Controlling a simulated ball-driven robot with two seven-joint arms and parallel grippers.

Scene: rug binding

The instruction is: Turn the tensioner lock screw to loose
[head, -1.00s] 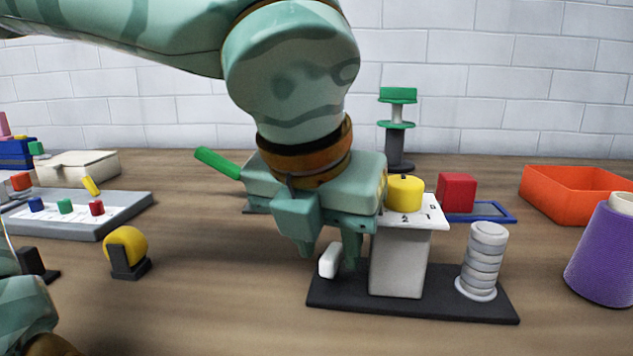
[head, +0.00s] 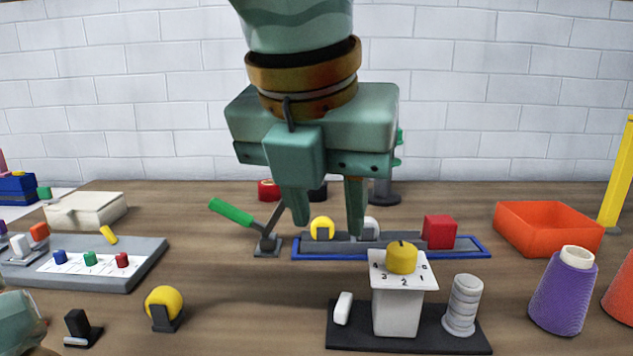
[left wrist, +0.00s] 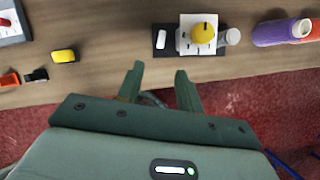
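A yellow knob (head: 401,258) with a dark mark on top sits on a white numbered plate (head: 425,276) over a pale box (head: 397,312). In the left wrist view the knob (left wrist: 204,33) has a dark pointer line. The box stands on a black base (head: 410,343) with a small white piece (head: 343,308) and a ribbed grey post (head: 463,303). No part is labelled as the lock screw, so I cannot tell which it is. My left gripper (head: 328,228) is open and empty, above and left of the knob, touching nothing. My right gripper is out of view.
Behind the box lie a blue-rimmed tray (head: 390,254) with a red block (head: 439,232) and a green-handled lever (head: 232,211). An orange bin (head: 548,231) and purple cone (head: 563,290) stand right. A yellow disc in a holder (head: 164,305) stands left. Table between disc and base is clear.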

